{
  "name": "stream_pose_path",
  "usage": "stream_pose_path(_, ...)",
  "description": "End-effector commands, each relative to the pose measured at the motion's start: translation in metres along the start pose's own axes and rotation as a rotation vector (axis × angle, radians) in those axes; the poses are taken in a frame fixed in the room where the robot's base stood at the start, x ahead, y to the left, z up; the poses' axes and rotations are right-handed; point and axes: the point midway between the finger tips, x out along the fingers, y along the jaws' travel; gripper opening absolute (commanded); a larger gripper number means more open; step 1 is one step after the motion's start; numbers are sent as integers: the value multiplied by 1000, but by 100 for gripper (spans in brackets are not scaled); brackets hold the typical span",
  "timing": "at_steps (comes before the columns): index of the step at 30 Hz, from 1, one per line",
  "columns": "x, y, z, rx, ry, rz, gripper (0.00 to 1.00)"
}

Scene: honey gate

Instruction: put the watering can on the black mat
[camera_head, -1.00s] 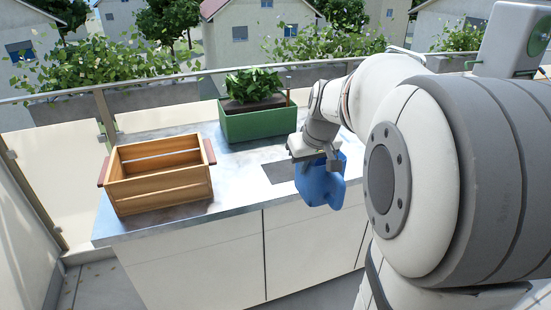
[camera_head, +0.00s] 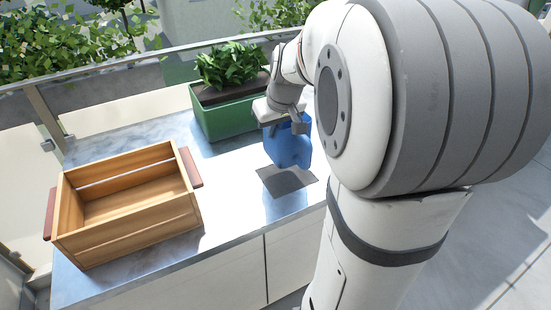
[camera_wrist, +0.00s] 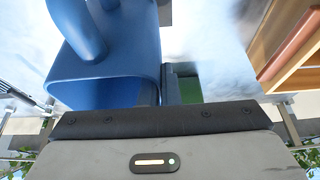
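The blue watering can (camera_head: 289,146) hangs from my gripper (camera_head: 284,122), upright or nearly so, over the far part of the black mat in the head view. My gripper is shut on the can's upper part; the fingertips are mostly hidden. The black mat (camera_head: 270,178) lies flat on the counter, with a darker shadow across it. I cannot tell the exact gap between can and mat. In the wrist view the can (camera_wrist: 120,65) fills the upper left, close against my gripper, with its curved handle showing.
A wooden crate (camera_head: 125,229) with red-brown handles stands on the counter (camera_head: 228,215) at left. A green planter (camera_head: 222,120) with a leafy plant stands close behind the can. The counter between crate and mat is clear. A railing (camera_head: 150,58) runs behind.

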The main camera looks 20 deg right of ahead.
Motion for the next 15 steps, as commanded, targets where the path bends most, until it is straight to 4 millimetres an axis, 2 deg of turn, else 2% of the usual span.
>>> stream_pose_path(3, 21, -1, 9, 0, -3, -2, 0)
stream_pose_path(15, 65, 0, 27, -1, -2, -1, 0)
